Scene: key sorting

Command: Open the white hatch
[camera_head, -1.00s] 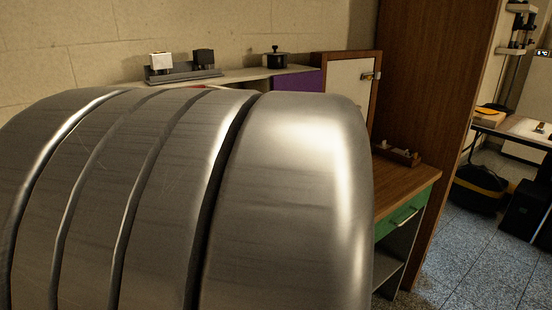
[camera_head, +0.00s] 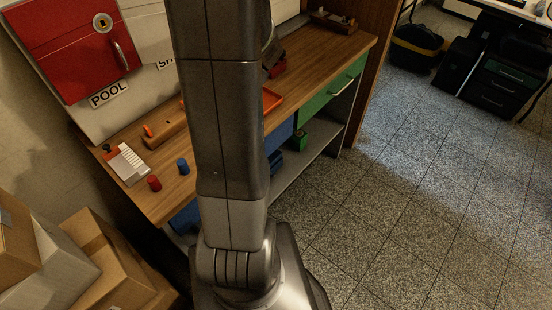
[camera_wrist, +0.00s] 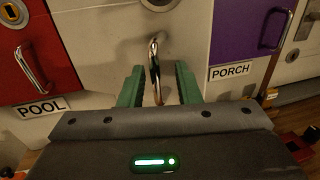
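The white hatch (camera_wrist: 98,40) fills the middle of the wrist view, between a red hatch and a purple one. Its upright metal handle (camera_wrist: 154,65) hangs below a round lock plate (camera_wrist: 160,4). My gripper (camera_wrist: 158,74) is open, its green fingers apart on either side of the handle, with a gap on each side. I cannot tell how deep the handle sits between them. The hatch looks closed. In the head view the white hatch (camera_head: 147,32) is partly behind my arm, which hides my gripper and most of the hatch's label.
The red POOL hatch (camera_wrist: 22,60) and purple PORCH hatch (camera_wrist: 240,35) flank it, each with a handle. Cardboard boxes (camera_head: 105,265) stand at lower left.

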